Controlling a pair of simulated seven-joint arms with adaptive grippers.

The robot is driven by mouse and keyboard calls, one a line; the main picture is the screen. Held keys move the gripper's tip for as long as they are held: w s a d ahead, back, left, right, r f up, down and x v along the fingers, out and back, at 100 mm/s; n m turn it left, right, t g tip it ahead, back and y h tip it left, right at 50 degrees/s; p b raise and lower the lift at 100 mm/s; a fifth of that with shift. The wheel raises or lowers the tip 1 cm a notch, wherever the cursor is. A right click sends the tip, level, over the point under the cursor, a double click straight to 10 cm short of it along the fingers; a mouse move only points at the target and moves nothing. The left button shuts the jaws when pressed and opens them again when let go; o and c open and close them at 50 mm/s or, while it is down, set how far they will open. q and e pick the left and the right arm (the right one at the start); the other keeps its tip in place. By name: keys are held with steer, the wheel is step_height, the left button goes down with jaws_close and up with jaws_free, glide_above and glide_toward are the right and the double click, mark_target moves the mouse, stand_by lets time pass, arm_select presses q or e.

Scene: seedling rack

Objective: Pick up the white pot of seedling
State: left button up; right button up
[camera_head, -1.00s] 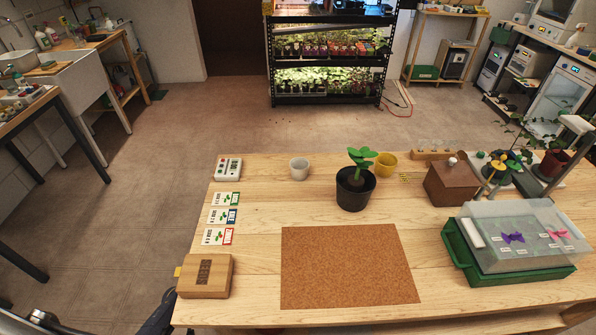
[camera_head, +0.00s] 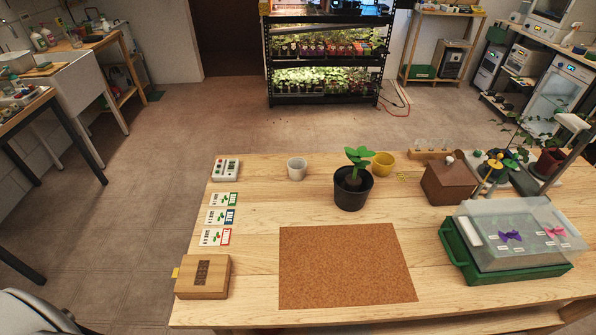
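A small white pot (camera_head: 297,169) stands upright near the back edge of the wooden table, left of centre. No plant shows above its rim. A larger black pot (camera_head: 353,193) holding a green leafy seedling (camera_head: 359,158) stands to its right. Neither of my grippers is in view. Only a grey part of my arm shows in the lower left corner, well away from the pots.
A cork mat (camera_head: 347,266) lies at the table's front. Seed packets (camera_head: 219,217), a wooden box (camera_head: 203,277) and a white device (camera_head: 226,169) are at left. A yellow pot (camera_head: 383,164), brown house-shaped box (camera_head: 449,181) and green tray (camera_head: 461,261) are at right.

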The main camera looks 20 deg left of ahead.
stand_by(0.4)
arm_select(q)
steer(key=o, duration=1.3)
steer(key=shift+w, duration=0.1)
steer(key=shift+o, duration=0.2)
